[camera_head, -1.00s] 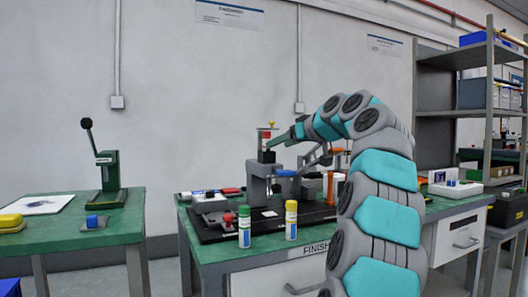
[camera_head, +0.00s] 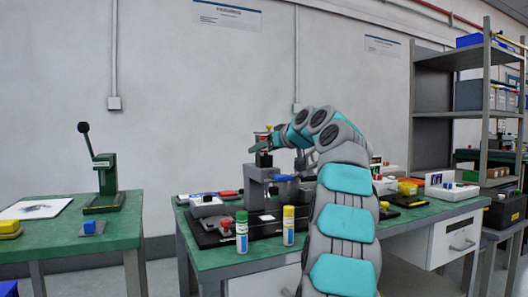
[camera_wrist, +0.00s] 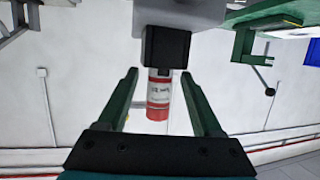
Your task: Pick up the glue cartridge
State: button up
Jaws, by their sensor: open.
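A red and white labelled cartridge (camera_wrist: 159,94) stands in a black holder (camera_wrist: 166,47) on a grey fixture. The wrist view shows it upside down. In the head view the cartridge (camera_head: 262,137) sits on top of the fixture (camera_head: 258,178) on the green bench. My gripper (camera_wrist: 159,75) is open, with one green finger on each side of the cartridge. I see gaps between the fingers and the cartridge. In the head view the cartridge is partly hidden by my gripper.
A red button (camera_head: 226,196) is beside the fixture. A green lever press (camera_head: 104,180) stands on the left table. A metal shelf (camera_head: 470,110) is at the right.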

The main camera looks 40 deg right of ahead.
grip_shut()
dwell(0.4)
jog(key=shift+r, duration=0.1)
notch_tip(320, 180, up, 8)
jog(key=p, duration=0.7)
jog(key=shift+s+d+r+p, duration=0.1)
jog(key=shift+r+p, duration=0.25)
jog(key=shift+p, duration=0.1)
jog(key=shift+r+p, duration=0.5)
